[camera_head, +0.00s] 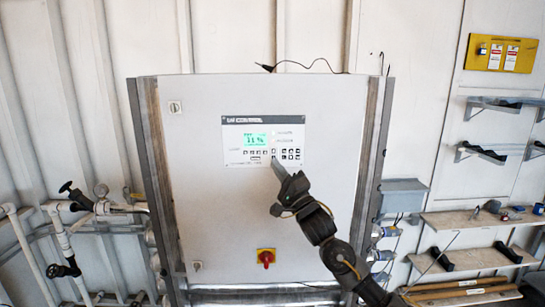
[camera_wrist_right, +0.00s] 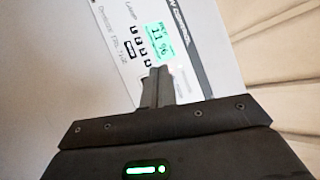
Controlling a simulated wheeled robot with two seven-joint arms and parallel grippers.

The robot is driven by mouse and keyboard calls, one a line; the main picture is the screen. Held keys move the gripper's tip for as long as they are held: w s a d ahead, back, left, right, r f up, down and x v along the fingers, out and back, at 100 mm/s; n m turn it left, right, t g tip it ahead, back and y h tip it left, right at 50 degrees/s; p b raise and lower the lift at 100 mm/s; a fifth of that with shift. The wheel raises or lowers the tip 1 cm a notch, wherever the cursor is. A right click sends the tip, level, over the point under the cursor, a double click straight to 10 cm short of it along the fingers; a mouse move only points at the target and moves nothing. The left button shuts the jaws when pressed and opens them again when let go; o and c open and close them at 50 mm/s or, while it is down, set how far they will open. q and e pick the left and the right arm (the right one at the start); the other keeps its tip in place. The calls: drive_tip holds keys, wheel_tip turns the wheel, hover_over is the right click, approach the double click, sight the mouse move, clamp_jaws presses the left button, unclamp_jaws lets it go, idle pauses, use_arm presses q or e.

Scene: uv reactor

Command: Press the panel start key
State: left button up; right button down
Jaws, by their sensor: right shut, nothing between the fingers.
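The control panel (camera_head: 232,130) is a pale plate with a dark title strip on the front of a large grey cabinet (camera_head: 215,215). Its lit green display (camera_head: 256,140) has small dark keys below it and a block of keys (camera_head: 291,154) to the right. Which key is the start key cannot be read. My right gripper (camera_head: 276,164) is shut and empty, its tips at the panel's lower edge near the keys. In the right wrist view the shut fingers (camera_wrist_right: 156,76) overlap the panel (camera_wrist_right: 187,30) beside the display (camera_wrist_right: 163,42) and hide some keys. Contact cannot be told. My left gripper is out of view.
A red and yellow rotary switch (camera_head: 266,257) sits low on the cabinet door. Pipes with valves (camera_head: 75,200) stand at the left. Wall shelves (camera_head: 480,220) with tools are at the right, below a yellow sign board (camera_head: 500,53).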

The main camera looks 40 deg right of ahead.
drive_tip(key=shift+s+a+p, duration=0.3)
drive_tip(key=shift+s+a, duration=0.45)
drive_tip(key=shift+s, duration=0.2)
